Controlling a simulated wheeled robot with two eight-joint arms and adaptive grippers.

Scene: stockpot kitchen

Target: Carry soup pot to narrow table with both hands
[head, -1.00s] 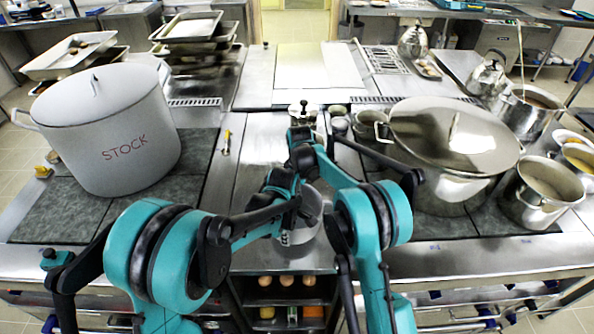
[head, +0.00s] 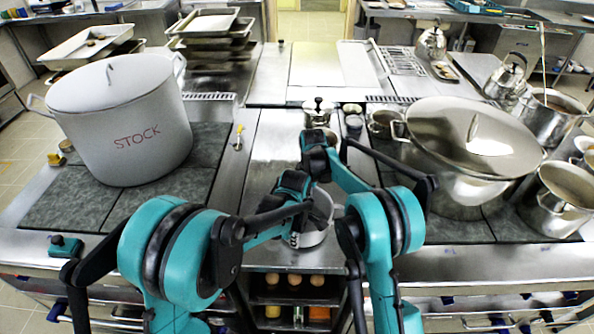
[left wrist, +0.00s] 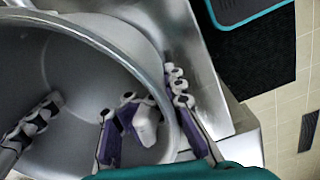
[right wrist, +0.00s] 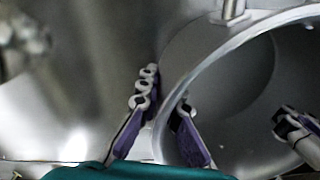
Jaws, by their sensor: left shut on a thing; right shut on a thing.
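The soup pot (head: 316,232) is a plain steel pot, low between my arms at the front of the cooking island in the head view; my arms hide much of it. Its curved wall fills the left wrist view (left wrist: 75,75) and its rim shows in the right wrist view (right wrist: 222,62). My left gripper (head: 292,238) is shut on the pot's rim, one finger inside and one outside, as the left wrist view shows (left wrist: 150,135). My right gripper (right wrist: 168,122) is shut on the rim across from it. I cannot single out the narrow table.
A large white STOCK pot (head: 125,135) stands on the left hob. A big lidded steel pot (head: 470,185) and a smaller open pot (head: 556,200) stand on the right. A small lidded pot (head: 318,112) is straight ahead. Shelves with food (head: 290,297) are below.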

